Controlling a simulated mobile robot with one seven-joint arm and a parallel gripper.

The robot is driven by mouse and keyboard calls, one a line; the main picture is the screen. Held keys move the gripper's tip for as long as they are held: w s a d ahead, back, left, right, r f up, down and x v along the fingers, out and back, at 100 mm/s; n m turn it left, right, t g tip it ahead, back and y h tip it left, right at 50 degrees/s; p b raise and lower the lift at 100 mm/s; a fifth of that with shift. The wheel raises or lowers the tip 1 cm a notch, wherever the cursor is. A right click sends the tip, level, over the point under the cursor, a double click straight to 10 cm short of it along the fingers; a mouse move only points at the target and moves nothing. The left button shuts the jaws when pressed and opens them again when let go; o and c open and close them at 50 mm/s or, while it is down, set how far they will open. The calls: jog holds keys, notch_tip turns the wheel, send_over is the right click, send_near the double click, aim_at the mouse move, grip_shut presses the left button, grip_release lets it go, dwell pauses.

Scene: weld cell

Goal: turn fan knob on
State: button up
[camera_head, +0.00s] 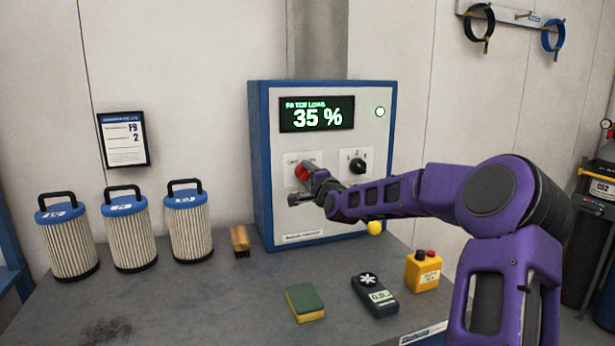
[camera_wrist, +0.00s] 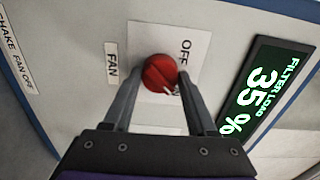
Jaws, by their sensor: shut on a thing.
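The red fan knob (camera_head: 302,170) is on the front of a blue-edged control box (camera_head: 262,160), left of a black knob (camera_head: 357,166). In the wrist view the red knob (camera_wrist: 158,73) sits on a white plate with OFF printed beside it and a FAN label (camera_wrist: 111,62) nearby. My gripper (camera_wrist: 160,82) has one finger on each side of the red knob and is shut on it. In the head view my gripper (camera_head: 306,184) partly covers the knob and its plate. Where the knob points is hard to tell.
Three filter cartridges (camera_head: 130,240), a brush (camera_head: 240,240), a sponge (camera_head: 305,302), a handheld meter (camera_head: 374,295) and a yellow button box (camera_head: 423,271) stand on the bench (camera_head: 200,310).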

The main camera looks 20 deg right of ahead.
jog(key=shift+m, duration=0.3)
jog(key=o, duration=1.4)
jog(key=shift+c, duration=0.2)
jog(key=s+p, duration=0.2)
jog(key=s, duration=1.5)
jog(key=shift+s, duration=0.25)
jog(key=shift+a, duration=0.1)
